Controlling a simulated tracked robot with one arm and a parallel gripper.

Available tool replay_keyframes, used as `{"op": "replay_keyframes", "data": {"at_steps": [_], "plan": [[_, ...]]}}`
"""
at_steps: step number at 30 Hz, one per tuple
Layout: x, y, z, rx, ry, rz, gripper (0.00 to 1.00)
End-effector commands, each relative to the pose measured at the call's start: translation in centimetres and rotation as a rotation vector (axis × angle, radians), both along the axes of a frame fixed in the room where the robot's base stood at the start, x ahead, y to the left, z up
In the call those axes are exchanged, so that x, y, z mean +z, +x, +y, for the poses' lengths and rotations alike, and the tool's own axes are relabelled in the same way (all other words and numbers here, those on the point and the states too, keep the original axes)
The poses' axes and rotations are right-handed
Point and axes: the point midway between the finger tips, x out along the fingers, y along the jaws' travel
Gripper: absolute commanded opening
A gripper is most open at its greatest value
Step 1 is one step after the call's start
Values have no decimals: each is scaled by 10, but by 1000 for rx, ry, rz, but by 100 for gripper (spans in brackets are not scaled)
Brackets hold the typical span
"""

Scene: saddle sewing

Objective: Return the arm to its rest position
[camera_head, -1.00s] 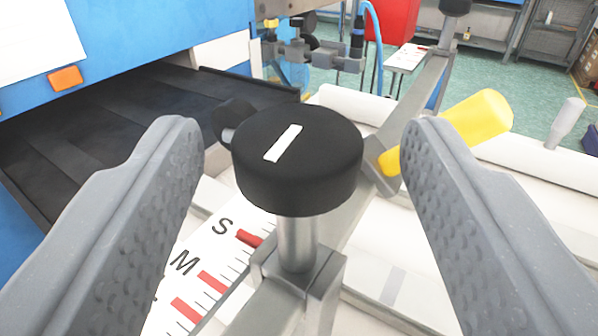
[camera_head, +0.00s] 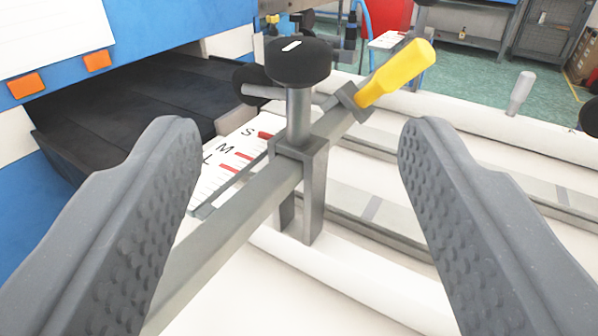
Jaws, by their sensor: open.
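My gripper (camera_head: 300,145) is open, with one grey textured finger at each side of the view and nothing held between them. Past the fingertips stands a black round knob (camera_head: 298,65) with a white mark on top, on an upright metal post. The post rises from a bracket on a grey metal bar (camera_head: 240,212). The knob and post appear between the fingers but apart from them. A yellow handle (camera_head: 397,72) sticks up at an angle from the bar, right of the knob.
A white scale (camera_head: 222,165) marked S, M, L with red marks lies left of the post. A blue machine with a dark opening (camera_head: 130,105) fills the left. White rails (camera_head: 470,115) and a grey upright handle (camera_head: 520,92) are at right. Green floor shows behind.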

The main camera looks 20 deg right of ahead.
Motion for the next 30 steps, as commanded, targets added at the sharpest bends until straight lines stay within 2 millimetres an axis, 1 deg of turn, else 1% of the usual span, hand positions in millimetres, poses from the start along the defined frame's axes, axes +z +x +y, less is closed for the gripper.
{"op": "replay_keyframes", "data": {"at_steps": [4, 16, 17, 19, 20, 23, 24, 26, 27, 29, 30], "plan": [[0, -3, 2, 1, -1, 1, 55], [-1, -3, 2, 2, -1, 1, 55], [0, -3, 2, 3, 0, 0, 55], [8, -4, 5, 14, 0, -6, 55], [15, -4, 8, 23, 0, -11, 55], [51, -9, 24, 82, 8, -37, 55], [72, -13, 34, 114, 11, -52, 55], [106, -21, 51, 173, 14, -67, 55], [128, -27, 65, 215, 18, -72, 55], [161, -41, 84, 273, 19, -77, 55], [183, -51, 96, 309, 21, -75, 55]]}}
